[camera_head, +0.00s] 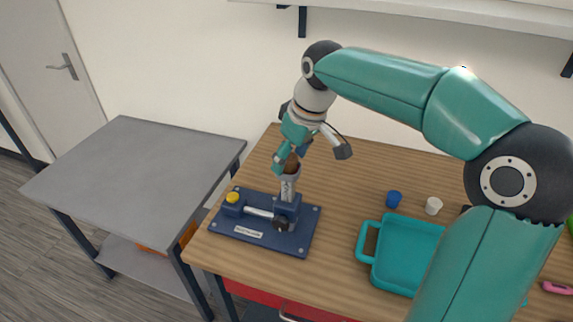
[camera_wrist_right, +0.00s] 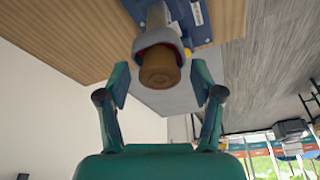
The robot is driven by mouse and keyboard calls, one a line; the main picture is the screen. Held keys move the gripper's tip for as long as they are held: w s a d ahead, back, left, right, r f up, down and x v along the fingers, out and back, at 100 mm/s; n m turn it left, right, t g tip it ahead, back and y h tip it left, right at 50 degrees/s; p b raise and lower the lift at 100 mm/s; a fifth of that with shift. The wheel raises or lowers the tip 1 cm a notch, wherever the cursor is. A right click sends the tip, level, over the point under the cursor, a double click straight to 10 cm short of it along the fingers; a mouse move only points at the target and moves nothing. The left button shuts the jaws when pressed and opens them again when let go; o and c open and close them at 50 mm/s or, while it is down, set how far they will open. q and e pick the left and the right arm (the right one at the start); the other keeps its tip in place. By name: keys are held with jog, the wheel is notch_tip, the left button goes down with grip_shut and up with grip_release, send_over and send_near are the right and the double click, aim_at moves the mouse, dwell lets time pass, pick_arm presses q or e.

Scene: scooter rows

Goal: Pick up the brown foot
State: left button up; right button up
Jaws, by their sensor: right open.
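The brown foot (camera_head: 292,164) is a short brown cylinder at the top of a grey upright tube (camera_head: 288,188) on a blue fixture (camera_head: 262,222). It also shows in the right wrist view (camera_wrist_right: 159,68), end-on, with a pale ring around it. My right gripper (camera_head: 305,157) is open just above the foot. In the right wrist view its two fingers (camera_wrist_right: 160,85) stand on either side of the foot, with gaps visible. My left gripper is not in view.
On the wooden table stand a blue cup (camera_head: 394,199), a white cup (camera_head: 433,205) and a teal tray (camera_head: 366,258). A grey side table (camera_head: 140,180) at left is bare. My right arm covers the table's right part.

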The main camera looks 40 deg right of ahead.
jog(key=c, duration=1.1)
jog(key=shift+r, duration=0.2)
